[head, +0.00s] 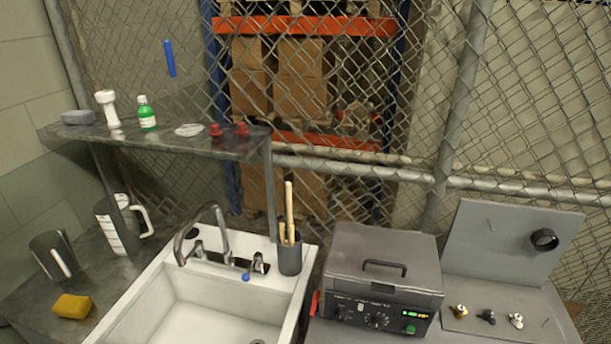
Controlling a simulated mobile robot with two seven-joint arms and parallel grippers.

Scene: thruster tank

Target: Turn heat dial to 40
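A grey metal tank unit (372,247) with a black lid handle (385,265) stands right of the sink. Its dark front panel carries a large round dial (376,320) near the middle and a smaller knob (342,313) to the left. A small lit display (415,315) and a green button (410,329) are at the panel's right. The panel's lettering and the dial settings are too small to read, so I cannot tell which dial is for heat. Neither of my grippers is in view.
A white sink (185,312) with a faucet (214,222) lies left of the tank. A cup of wooden-handled tools (290,255) stands between them. A grey board (508,250) with small fittings is at right. A shelf (180,147) and chain-link fence stand behind.

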